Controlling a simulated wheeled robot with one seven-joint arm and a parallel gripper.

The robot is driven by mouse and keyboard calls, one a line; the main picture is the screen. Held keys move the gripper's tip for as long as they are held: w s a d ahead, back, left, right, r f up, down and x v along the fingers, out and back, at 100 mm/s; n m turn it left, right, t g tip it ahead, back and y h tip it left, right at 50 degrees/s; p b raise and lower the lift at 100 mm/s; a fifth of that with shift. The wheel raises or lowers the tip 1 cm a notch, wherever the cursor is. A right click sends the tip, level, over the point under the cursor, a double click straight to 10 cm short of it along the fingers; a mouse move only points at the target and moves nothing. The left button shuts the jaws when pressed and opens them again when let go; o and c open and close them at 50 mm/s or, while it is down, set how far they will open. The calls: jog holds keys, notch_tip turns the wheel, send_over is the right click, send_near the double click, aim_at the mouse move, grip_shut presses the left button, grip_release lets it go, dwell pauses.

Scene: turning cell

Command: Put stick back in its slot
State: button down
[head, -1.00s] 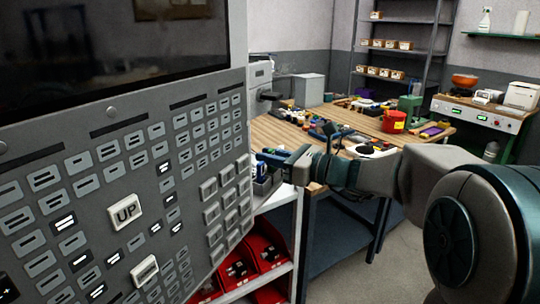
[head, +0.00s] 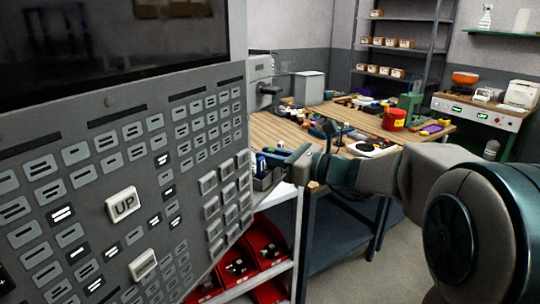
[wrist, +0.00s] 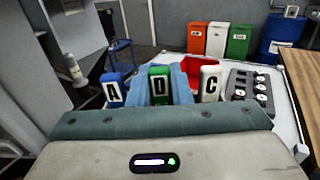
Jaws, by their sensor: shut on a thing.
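My gripper (wrist: 158,72) shows in the wrist view with its light-blue fingers shut on a green stick lettered D (wrist: 160,86). In the head view my gripper (head: 293,163) is beside a blue item (head: 261,165) in a small grey holder (head: 265,182) on the white shelf unit.
A dark block with several round pieces (wrist: 248,88) sits right of the sticks. The machine's control panel (head: 120,190) fills the left of the head view. Red bins (head: 238,263) lie under the shelf top. A cluttered wooden bench (head: 285,130) stands behind.

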jog(key=c, duration=1.2)
grip_release()
jog(key=shift+c, duration=0.2)
jog(key=b+v, duration=0.1)
jog(key=v, duration=1.3)
jog(key=shift+b, duration=0.4)
jog(key=shift+w+a+f, duration=0.1)
jog(key=shift+f, duration=0.05)
